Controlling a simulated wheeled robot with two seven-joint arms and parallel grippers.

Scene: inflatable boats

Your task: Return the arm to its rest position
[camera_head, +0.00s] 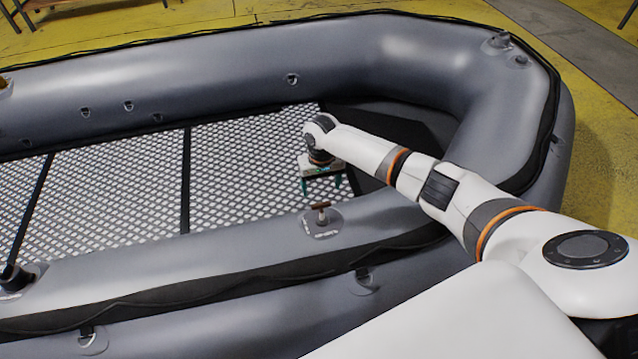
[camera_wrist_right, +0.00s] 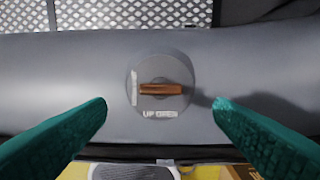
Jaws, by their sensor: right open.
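My right arm (camera_head: 440,190) reaches in from the right over the boat's near tube. My right gripper (camera_head: 321,185) points down with its teal fingers apart and nothing between them. In the right wrist view the two fingers (camera_wrist_right: 160,130) frame a valve without touching it. The valve has a reddish-brown handle (camera_head: 320,206) on a round grey patch on the near tube. In the right wrist view the handle (camera_wrist_right: 161,89) lies sideways, with white "UP OPEN" lettering below it. My left gripper is not in view.
The grey inflatable boat (camera_head: 230,72) fills most of the head view. Its floor (camera_head: 110,195) is a patterned panel with dark strips. A dark panel (camera_head: 400,130) lies at the right end inside. Yellow floor (camera_head: 600,150) is clear beyond the boat's right end.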

